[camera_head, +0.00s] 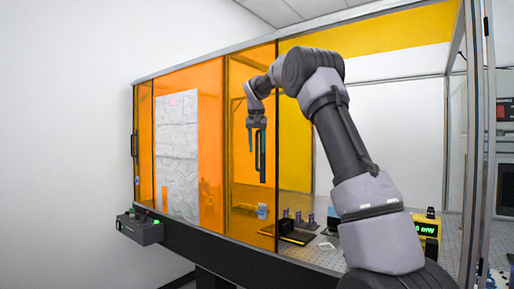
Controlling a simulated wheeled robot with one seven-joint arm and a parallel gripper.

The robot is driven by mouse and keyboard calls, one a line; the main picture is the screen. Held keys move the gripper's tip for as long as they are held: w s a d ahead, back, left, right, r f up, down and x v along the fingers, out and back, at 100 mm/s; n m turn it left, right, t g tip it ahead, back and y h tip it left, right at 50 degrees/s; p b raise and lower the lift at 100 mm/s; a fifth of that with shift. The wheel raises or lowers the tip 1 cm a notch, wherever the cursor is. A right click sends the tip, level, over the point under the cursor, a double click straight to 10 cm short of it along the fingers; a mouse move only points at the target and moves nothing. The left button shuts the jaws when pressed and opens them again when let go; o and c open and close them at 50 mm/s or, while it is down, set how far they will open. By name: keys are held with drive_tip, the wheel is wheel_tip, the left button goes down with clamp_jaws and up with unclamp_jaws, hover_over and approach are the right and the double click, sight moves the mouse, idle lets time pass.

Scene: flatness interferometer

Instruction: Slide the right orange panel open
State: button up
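The right orange panel (238,205) stands upright at the front of the enclosure, left of the wide opening. It appears to overlap the left orange panel (205,100). A dark vertical handle (262,165) shows near the right panel's right edge. My gripper (255,128) points down in front of this panel, close to the upper part of the handle. The fingers are small and merge with the dark handle, so I cannot tell whether they are shut on it or just beside it.
The front is open right of the panel, showing the perforated table (320,255) with small dark mounts (300,218) and a yellow power meter (427,226). A dark control box (141,228) sits at the lower left. A metal frame post (475,150) stands at right.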

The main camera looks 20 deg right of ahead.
drive_tip(key=v, duration=1)
drive_tip(key=shift+r, duration=0.4)
drive_tip(key=shift+s, duration=0.15)
